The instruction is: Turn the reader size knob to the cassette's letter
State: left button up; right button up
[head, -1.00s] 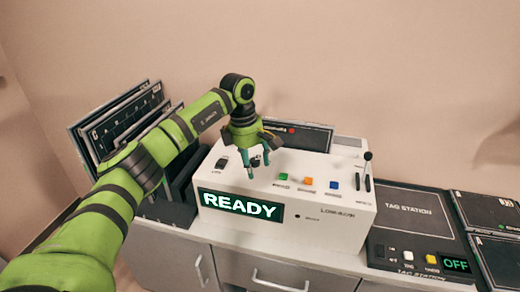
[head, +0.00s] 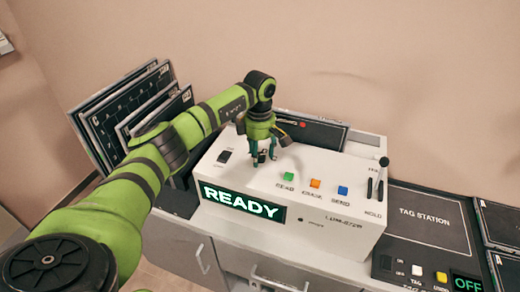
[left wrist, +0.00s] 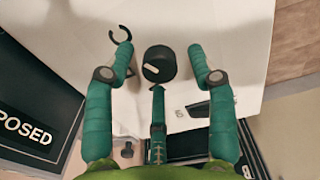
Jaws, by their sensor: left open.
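The reader (head: 330,240) is a white box on the cabinet, and its display (head: 243,203) reads READY. My left gripper (head: 262,157) points down over its top, left of the green button, and hides the knob in the head view. In the left wrist view the knob (left wrist: 160,64) is round and dark with a white pointer mark toward its left side. The open fingers (left wrist: 160,52) stand on either side of it, with visible gaps. A dark curved mark (left wrist: 120,34) lies by the left fingertip; I cannot tell what it is. My right gripper is not in view.
The reader carries green (head: 288,177), orange (head: 315,183) and blue (head: 343,190) buttons and an upright lever (head: 381,176). A dark panel (head: 312,131) stands behind. Dark cassettes (head: 120,115) fill a rack at left. The tag station (head: 428,222) at right reads OFF.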

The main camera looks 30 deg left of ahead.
pick_arm(q)
grip_shut()
jog(key=n+b, duration=0.1)
jog(key=n, duration=0.3)
jog(key=shift+n, duration=0.4)
jog(key=n, duration=1.2)
jog(key=shift+n, duration=0.4)
jog(key=n+p, duration=0.1)
jog(key=n, duration=0.5)
jog(key=shift+d+f, duration=0.1)
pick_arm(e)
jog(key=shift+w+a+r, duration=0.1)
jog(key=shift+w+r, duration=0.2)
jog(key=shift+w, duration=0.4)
